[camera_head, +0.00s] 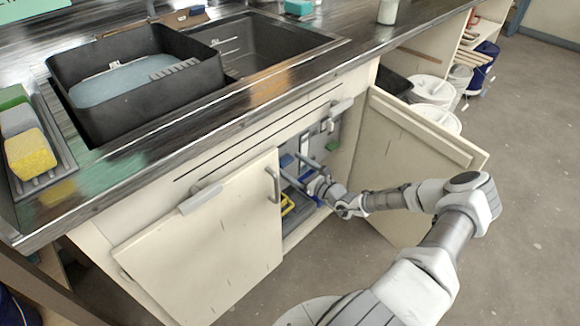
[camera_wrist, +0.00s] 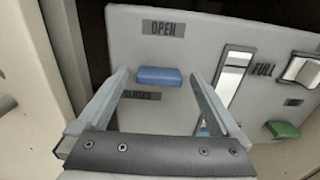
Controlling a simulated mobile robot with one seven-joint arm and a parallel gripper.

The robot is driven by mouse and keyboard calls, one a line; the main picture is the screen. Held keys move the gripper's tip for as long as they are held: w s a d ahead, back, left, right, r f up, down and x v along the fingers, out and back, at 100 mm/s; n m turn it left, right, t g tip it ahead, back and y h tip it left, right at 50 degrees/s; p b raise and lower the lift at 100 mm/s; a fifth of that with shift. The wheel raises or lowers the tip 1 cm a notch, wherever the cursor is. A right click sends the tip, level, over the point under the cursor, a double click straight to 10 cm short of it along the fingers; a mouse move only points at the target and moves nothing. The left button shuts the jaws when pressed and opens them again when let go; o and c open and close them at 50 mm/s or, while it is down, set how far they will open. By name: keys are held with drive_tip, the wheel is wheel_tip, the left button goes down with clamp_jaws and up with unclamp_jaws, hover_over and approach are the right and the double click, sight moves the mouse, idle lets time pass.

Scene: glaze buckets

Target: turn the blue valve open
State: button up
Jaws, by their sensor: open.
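The blue valve (camera_wrist: 160,76) is a short blue handle on a pale panel, centred between my fingers in the wrist view. It lies about level, below an OPEN label (camera_wrist: 163,28) and above a partly hidden label (camera_wrist: 140,95) that seems to read CLOSED. In the head view a blue piece (camera_head: 287,160) shows inside the cabinet near my fingers. My gripper (camera_wrist: 160,85) is open, one finger on each side of the valve in the picture. I cannot tell whether either finger touches it. My gripper (camera_head: 297,170) reaches into the cabinet in the head view.
A green handle (camera_wrist: 283,130) and a sight window (camera_wrist: 232,80) by a FULL label are on the panel's right. The right cabinet door (camera_head: 420,150) stands open beside my arm. The left door (camera_head: 210,250) borders the opening. White buckets (camera_head: 433,90) stand beyond.

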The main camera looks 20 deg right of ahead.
drive_tip(key=shift+w+a, duration=0.15)
drive_tip(key=shift+w, duration=0.3)
drive_tip(key=c, duration=1.3)
